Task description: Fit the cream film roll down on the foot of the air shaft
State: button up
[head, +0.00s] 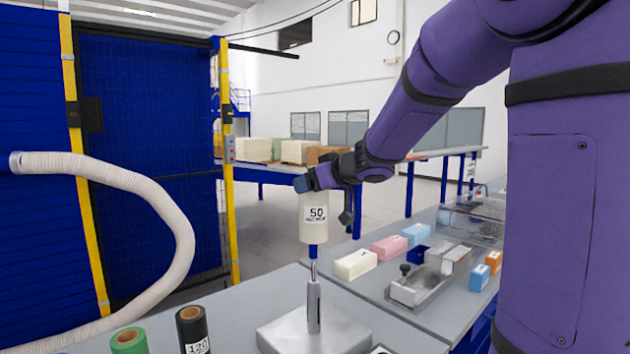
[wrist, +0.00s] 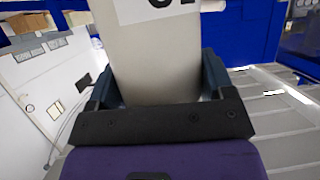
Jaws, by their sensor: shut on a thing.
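The cream film roll (head: 314,228), labelled 50, hangs upright in my gripper (head: 306,183) in the head view. A blue core end (head: 313,251) sticks out below it. The air shaft (head: 314,305) stands upright under the roll on a square grey foot (head: 275,335). Its thin tip meets the bottom of the blue core; I cannot tell whether it is inside. The roll is well above the foot. In the wrist view the roll (wrist: 150,60) fills the space between the fingers of my gripper (wrist: 158,82), which are shut on it.
A green roll (head: 128,341) and a black roll (head: 192,328) stand at the table's front left. A white hose (head: 165,205) curves at left.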

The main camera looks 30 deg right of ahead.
aim_at(314, 200)
jog(key=shift+f, duration=8.6)
